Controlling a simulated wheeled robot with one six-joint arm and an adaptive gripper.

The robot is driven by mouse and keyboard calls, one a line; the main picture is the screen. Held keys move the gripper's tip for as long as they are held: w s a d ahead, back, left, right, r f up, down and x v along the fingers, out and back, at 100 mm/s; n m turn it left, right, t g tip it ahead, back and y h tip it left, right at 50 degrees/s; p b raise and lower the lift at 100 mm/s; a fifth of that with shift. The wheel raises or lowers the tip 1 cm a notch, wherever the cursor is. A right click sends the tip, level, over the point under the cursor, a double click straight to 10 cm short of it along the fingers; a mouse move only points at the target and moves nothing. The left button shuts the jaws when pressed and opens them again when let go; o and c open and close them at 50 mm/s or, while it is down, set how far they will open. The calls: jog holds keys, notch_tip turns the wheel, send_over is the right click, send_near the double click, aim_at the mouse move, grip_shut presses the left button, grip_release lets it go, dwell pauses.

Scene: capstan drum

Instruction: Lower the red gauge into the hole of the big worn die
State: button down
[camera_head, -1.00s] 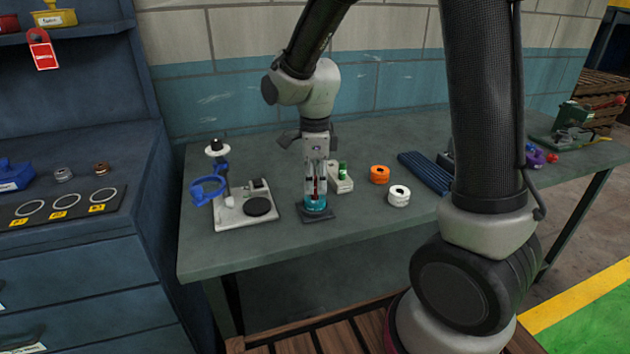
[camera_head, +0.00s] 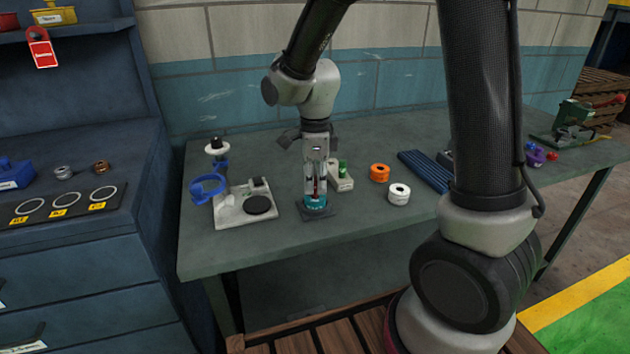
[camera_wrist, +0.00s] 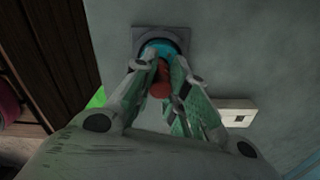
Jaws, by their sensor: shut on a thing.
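My gripper (camera_head: 315,190) points straight down over the table and is shut on the red gauge (camera_wrist: 160,86). The gauge shows between the fingers in the wrist view, and as a thin red streak in the head view. A teal ring-shaped piece (camera_head: 316,204), which looks like the big worn die, sits on a dark square plate (camera_head: 317,213) right below the fingers. In the wrist view its teal rim (camera_wrist: 157,47) shows just beyond the gauge. The fingers and gauge cover its hole, so I cannot tell how far the gauge's lower end is inside.
A pale fixture with a black disc (camera_head: 258,205) and a blue ring (camera_head: 207,188) stand to the left. A pale block with a green part (camera_head: 341,178) is close behind right. Orange (camera_head: 379,172) and white (camera_head: 399,193) rings lie further right. The table's front is clear.

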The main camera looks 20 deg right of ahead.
jog(key=shift+f, duration=0.45)
dwell(1.7)
jog(key=c, duration=1.3)
grip_release()
jog(key=shift+c, duration=0.2)
notch_tip(320, 180, up, 12)
